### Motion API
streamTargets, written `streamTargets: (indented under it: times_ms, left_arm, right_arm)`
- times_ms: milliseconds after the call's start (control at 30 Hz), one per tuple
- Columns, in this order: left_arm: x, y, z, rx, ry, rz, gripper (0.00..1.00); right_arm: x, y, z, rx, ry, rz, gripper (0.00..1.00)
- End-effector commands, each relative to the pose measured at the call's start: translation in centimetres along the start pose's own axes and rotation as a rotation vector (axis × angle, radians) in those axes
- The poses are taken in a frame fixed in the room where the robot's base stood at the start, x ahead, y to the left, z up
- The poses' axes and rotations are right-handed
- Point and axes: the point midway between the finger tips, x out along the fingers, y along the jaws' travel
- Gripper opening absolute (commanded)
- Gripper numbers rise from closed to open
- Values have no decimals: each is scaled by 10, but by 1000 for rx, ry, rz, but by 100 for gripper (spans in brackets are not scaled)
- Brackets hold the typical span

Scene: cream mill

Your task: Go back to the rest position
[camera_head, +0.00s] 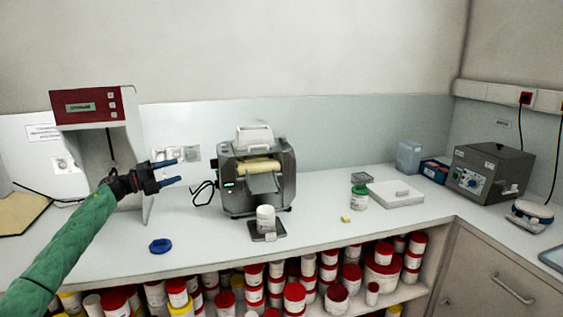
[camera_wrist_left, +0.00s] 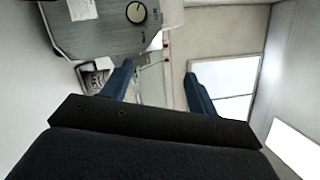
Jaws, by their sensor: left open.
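My left gripper (camera_head: 170,172) is raised above the counter (camera_head: 330,233) on the left side in the head view, in front of a grey stand with a red panel (camera_head: 92,106). Its two blue fingers are apart with nothing between them. The fingers (camera_wrist_left: 160,85) also show spread and empty in the left wrist view. My left arm comes in from the lower left in a green sleeve. My right gripper is in neither view.
A grey roller mill (camera_head: 257,180) stands mid-counter, with a white jar (camera_head: 265,218) in front. A blue lid (camera_head: 160,246) lies on the counter below my left gripper. A green-lidded jar (camera_head: 359,197) and a grey machine (camera_head: 488,172) stand to the right. Red-lidded tubs fill the shelf below.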

Motion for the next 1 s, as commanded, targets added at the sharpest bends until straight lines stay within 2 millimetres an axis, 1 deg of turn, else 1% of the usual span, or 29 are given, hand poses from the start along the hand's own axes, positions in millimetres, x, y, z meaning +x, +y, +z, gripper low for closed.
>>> streamTargets:
  times_ms: [167, 267, 400, 500, 600, 700, 833, 900, 967, 1000]
  left_arm:
    - [0, -9, 30, -17, -171, -31, 59]
    - [0, -23, 51, -33, -304, -65, 59]
    - [-3, -52, 76, -65, -499, -127, 59]
    - [-8, -75, 89, -97, -632, -173, 59]
    - [-14, -98, 97, -140, -759, -222, 59]
    - [-18, -120, 99, -195, -878, -269, 59]
    - [-22, -145, 92, -290, -1018, -325, 59]
    - [-24, -149, 83, -355, -1089, -344, 59]
    - [-25, -148, 72, -416, -1147, -351, 59]
    - [-25, -145, 62, -461, -1184, -352, 59]
  right_arm:
    - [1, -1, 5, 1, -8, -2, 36]
    - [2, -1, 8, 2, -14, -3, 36]
    - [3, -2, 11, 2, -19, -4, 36]
    - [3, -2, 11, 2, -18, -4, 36]
    - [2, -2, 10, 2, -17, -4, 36]
    - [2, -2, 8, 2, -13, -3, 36]
    - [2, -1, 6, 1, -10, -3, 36]
    - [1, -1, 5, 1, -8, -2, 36]
    - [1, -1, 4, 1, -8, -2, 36]
    - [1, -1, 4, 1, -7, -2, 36]
